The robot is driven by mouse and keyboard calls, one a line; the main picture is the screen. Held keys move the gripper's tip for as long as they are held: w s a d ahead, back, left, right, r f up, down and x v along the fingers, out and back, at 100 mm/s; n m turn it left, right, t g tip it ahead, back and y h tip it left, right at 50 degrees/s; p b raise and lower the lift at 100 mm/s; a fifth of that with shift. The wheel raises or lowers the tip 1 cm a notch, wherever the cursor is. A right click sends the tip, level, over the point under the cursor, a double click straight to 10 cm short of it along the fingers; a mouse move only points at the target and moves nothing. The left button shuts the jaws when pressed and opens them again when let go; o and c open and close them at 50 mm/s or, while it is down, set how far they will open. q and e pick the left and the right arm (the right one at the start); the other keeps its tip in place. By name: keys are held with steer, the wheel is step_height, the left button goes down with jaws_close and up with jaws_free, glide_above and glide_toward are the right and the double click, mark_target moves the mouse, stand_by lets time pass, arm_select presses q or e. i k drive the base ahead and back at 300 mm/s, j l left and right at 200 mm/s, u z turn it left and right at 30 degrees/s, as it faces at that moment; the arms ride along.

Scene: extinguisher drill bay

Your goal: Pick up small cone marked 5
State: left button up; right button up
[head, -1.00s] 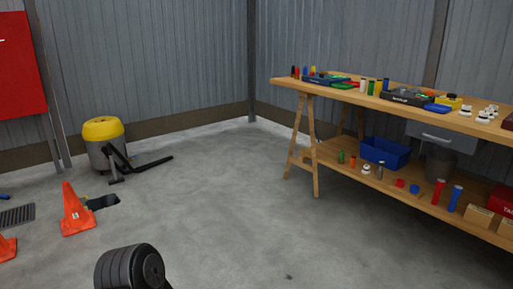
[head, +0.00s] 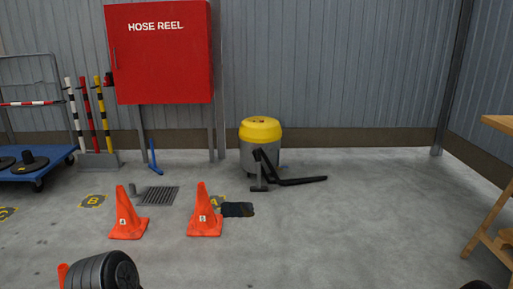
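An orange traffic cone (head: 204,228) stands upright on the floor; its small white label appears to read 5. A second upright orange cone (head: 127,232) stands to its left, and its label looks like 4. A sliver of another orange thing (head: 63,273) shows at the lower left, mostly hidden behind a dark link of my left arm. Neither of my grippers shows in the head view, and nothing touches the two cones.
A floor grate (head: 158,196) and a dark patch (head: 238,210) lie near the cones. A yellow-topped vacuum (head: 262,150) with a black hose stands behind. A blue trolley (head: 40,172) is left, a wooden bench (head: 490,215) right. The right-centre floor is clear.

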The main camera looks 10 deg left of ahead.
mark_target(204, 222)
steer(key=i+j+u, duration=0.1)
steer(key=i, duration=0.45)
steer(key=i+j+u, duration=0.1)
steer(key=i, duration=0.5)
steer(key=i+j+z, duration=0.55)
steer(key=j, duration=0.35)
steer(key=i+j+z, duration=0.4)
steer(key=j, duration=0.35)
steer(key=i+j+z, duration=0.15)
steer(key=j, duration=0.25)
steer(key=k, duration=0.05)
